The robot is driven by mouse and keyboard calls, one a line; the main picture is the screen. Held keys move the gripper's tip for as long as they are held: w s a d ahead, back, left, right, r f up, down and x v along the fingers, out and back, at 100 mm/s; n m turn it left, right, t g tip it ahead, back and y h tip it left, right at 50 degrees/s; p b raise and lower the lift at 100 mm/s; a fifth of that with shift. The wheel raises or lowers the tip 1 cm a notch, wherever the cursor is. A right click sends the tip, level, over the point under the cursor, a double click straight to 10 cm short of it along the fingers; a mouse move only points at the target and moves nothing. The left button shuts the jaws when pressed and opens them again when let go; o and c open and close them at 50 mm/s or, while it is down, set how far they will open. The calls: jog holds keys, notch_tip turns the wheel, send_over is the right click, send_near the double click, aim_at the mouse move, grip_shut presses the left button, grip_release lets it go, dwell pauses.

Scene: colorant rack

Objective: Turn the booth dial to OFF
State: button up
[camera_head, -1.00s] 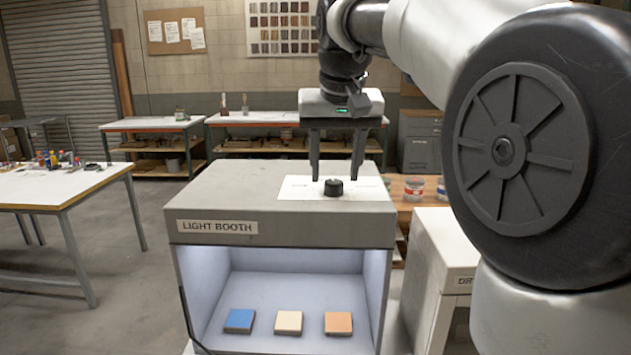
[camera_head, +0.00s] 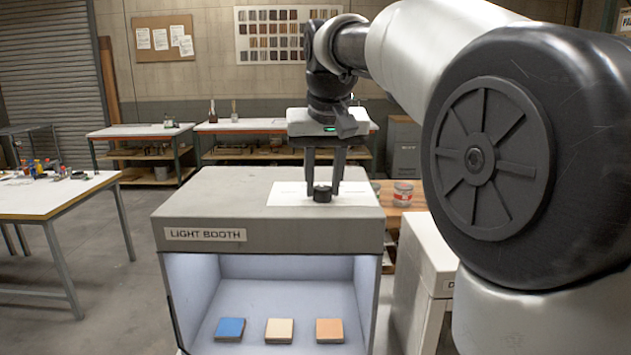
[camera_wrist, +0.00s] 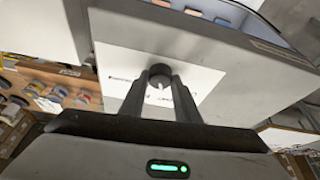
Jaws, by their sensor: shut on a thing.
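The light booth (camera_head: 275,236) is a grey box with a lit, open front. Its dial (camera_head: 322,194) is a small black knob on a white plate (camera_head: 358,193) on the booth's top. My gripper (camera_head: 322,185) points down from above, with its two dark fingers shut on the dial. In the wrist view the dial (camera_wrist: 160,72) shows between the fingertips, with a white pointer mark on it. The lettering on the plate is partly hidden by the fingers and too small to read, so I cannot tell the setting.
Blue (camera_head: 230,328), cream (camera_head: 279,329) and orange (camera_head: 329,330) tiles lie inside the booth. A white-topped table (camera_head: 60,195) with small bottles stands at the left. A white cabinet (camera_head: 425,262) and a can (camera_head: 403,194) are right of the booth. Floor at left is clear.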

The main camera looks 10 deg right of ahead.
jog(key=shift+r, duration=0.1)
jog(key=n+p, duration=0.1)
jog(key=n+y+p, duration=0.1)
jog(key=n, duration=0.1)
jog(key=shift+d+r+n, duration=0.1)
jog(key=shift+d+n, duration=0.05)
jog(key=shift+n, duration=0.15)
jog(key=shift+w+d+n+g+y+p, duration=0.15)
jog(key=shift+n+y+p, duration=0.4)
jog(key=shift+n, duration=0.45)
jog(key=shift+s+a+n+g+y+p, duration=0.15)
jog(key=shift+n+y+p, duration=0.35)
jog(key=shift+n, duration=0.5)
jog(key=shift+w+d, duration=0.1)
jog(key=o, duration=1)
jog(key=p+v, duration=0.3)
jog(key=v, duration=1.4)
jog(key=shift+r, duration=0.1)
